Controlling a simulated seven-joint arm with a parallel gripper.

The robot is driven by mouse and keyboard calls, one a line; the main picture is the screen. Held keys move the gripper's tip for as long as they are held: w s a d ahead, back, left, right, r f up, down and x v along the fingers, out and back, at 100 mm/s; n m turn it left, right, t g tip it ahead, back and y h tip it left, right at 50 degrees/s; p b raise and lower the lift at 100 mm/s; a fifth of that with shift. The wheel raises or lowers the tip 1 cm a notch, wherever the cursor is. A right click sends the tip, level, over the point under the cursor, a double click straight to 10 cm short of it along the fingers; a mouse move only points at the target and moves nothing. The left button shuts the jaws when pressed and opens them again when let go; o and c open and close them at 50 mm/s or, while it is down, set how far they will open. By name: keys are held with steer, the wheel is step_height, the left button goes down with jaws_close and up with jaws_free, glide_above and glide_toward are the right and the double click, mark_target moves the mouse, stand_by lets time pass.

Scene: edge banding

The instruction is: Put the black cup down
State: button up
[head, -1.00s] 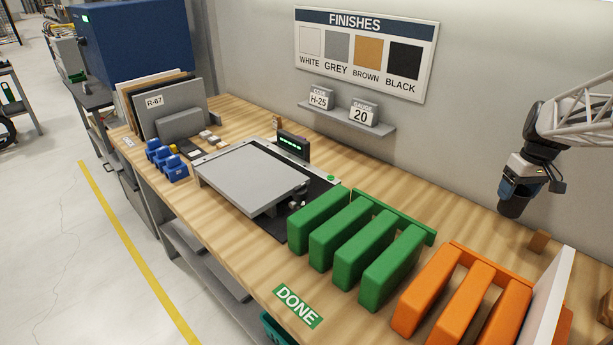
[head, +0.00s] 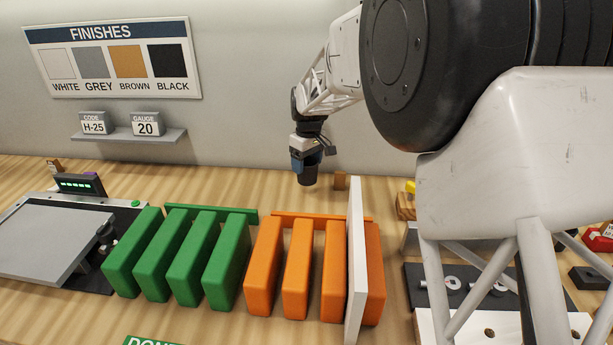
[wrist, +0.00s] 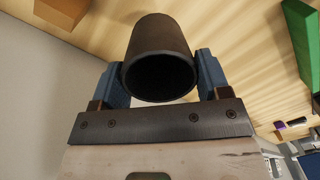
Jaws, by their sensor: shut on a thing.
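The black cup (wrist: 160,55) is between the two blue fingers of my gripper (wrist: 162,78) in the wrist view, with its dark round opening turned toward the camera. In the head view my gripper (head: 306,163) is shut on the black cup (head: 306,176) and holds it above the back part of the wooden bench, behind the orange rack. The cup appears apart from the bench top. The far finger is partly hidden in the head view.
Bare bench (head: 225,185) lies behind the green rack, below the wall shelf (head: 130,135).

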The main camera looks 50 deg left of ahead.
mark_target(307, 175)
steer(key=shift+f, duration=2.5)
steer(key=shift+f, duration=0.15)
steer(key=o, duration=0.9)
step_height(307, 175, up, 12)
steer(key=shift+w, duration=0.3)
steer(key=shift+r, duration=0.2)
